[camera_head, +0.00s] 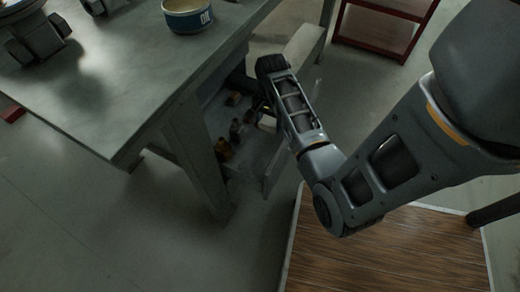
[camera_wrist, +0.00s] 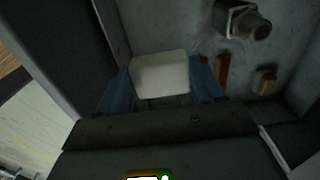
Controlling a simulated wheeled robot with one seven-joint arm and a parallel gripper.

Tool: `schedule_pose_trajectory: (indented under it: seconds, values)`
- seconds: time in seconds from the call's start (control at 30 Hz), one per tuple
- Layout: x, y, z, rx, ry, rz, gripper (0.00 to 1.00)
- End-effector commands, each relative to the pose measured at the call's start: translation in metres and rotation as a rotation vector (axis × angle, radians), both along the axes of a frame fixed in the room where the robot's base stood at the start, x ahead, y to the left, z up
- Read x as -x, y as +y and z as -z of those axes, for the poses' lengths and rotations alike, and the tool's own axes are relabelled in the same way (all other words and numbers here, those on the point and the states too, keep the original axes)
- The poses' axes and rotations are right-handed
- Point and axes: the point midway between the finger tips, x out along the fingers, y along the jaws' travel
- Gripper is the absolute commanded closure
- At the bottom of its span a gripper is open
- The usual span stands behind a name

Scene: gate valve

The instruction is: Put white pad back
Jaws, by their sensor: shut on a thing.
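The white pad (camera_wrist: 160,75) is a pale block with rounded corners. In the wrist view it sits between the two blue fingers of my gripper (camera_wrist: 160,84), which is shut on it. My gripper is down in the open grey drawer (camera_head: 270,180) under the workbench, above the drawer floor. I cannot tell whether the pad touches the floor. In the head view my wrist and arm hide most of the gripper, and I cannot make out the pad there.
A dark metal fitting (camera_wrist: 243,20) and small brown pieces (camera_wrist: 264,82) lie in the drawer. The grey workbench (camera_head: 110,90) carries a can (camera_head: 188,16) and a grey metal valve part (camera_head: 38,42). A red shelf (camera_head: 385,30) stands behind. A wood-grained surface (camera_head: 390,255) is at lower right.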

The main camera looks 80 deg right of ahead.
Motion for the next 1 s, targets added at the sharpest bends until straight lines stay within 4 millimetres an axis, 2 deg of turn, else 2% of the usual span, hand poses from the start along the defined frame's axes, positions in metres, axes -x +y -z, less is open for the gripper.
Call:
schedule_pose_trajectory:
  seconds: [0.17, 0.4, 0.67, 0.87, 1.0]
  values:
    - [0.002, -0.001, 0.020, -0.001, 0.001, 0.007, 0.57]
    - [0.002, -0.001, 0.061, -0.001, 0.001, 0.007, 0.57]
    - [0.001, -0.001, 0.080, 0.001, 0.000, 0.006, 0.57]
    - [0.002, -0.001, 0.107, 0.000, 0.000, 0.006, 0.57]
    - [0.001, -0.001, 0.108, 0.001, 0.000, 0.005, 0.57]
